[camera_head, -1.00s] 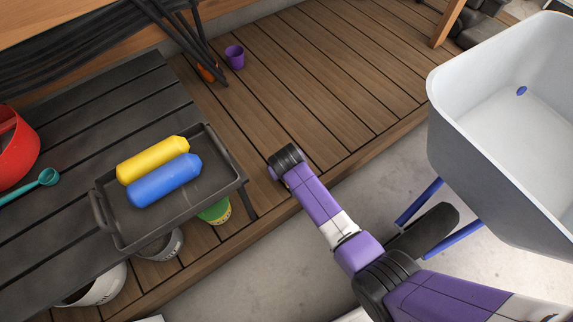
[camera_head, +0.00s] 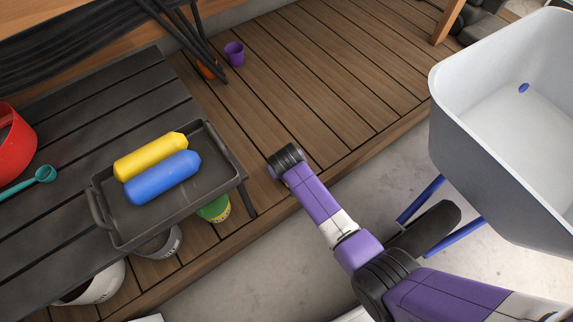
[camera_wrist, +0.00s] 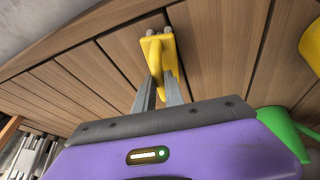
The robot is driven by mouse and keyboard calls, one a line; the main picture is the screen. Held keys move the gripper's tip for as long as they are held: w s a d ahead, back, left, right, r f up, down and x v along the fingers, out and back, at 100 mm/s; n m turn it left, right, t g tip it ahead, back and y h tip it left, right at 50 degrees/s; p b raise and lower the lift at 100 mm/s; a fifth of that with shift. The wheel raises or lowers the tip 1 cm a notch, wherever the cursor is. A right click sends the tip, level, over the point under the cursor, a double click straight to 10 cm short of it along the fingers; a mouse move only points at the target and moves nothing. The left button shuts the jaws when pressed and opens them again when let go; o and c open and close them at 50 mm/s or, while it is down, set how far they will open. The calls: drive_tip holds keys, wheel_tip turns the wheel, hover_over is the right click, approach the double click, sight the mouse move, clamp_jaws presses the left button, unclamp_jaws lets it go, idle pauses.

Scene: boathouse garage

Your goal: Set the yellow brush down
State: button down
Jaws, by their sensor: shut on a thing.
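The yellow brush (camera_wrist: 158,48) is held by my gripper (camera_wrist: 162,80) in the wrist view. The two grey fingers are shut on it, and the wooden deck boards (camera_wrist: 221,50) show behind it. I cannot tell whether the brush touches the boards. In the head view my arm reaches over the deck's front part, and its wrist end hides the gripper and brush.
A dark bench (camera_head: 85,105) at left bears a tray (camera_head: 212,196) with yellow (camera_head: 150,156) and blue bottles (camera_head: 162,178). A wheelbarrow (camera_head: 475,150) stands right. A purple cup (camera_head: 234,53) is on the deck. A green object (camera_wrist: 284,130) is near my gripper. The mid deck is clear.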

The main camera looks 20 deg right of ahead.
drive_tip(key=shift+f, duration=0.3)
drive_tip(key=c, duration=1.3)
unclamp_jaws()
drive_tip(key=shift+c, duration=0.2)
drive_tip(key=c, duration=0.4)
drive_tip(key=p+v, duration=1.5)
drive_tip(key=p, duration=0.1)
drive_tip(key=shift+p, duration=0.3)
idle(0.5)
idle(0.6)
